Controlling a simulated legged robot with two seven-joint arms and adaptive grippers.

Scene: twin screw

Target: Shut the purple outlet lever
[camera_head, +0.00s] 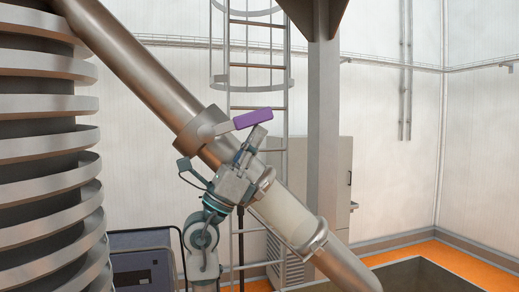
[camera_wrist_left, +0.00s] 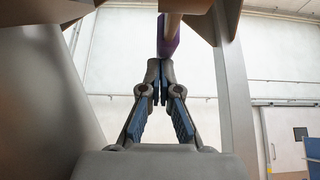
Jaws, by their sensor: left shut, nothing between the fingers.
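The purple outlet lever (camera_head: 253,118) sticks out to the right from a metal collar (camera_head: 202,130) on the slanted pipe, tilted slightly upward. In the left wrist view the purple lever (camera_wrist_left: 169,38) is seen end-on at the top, just above the fingertips. My left gripper (camera_head: 259,137) reaches up from below in front of the pipe, with its fingers close under the lever. In the left wrist view the left gripper (camera_wrist_left: 160,82) has its fingertips together with nothing between them. I cannot tell whether the fingertips touch the lever. My right gripper does not show.
The slanted metal pipe (camera_head: 132,60) runs from upper left to lower right behind my left gripper. A large ribbed grey structure (camera_head: 45,150) fills the left side. A ladder (camera_head: 258,67) and a grey post (camera_head: 323,130) stand behind. Open space lies right of the lever.

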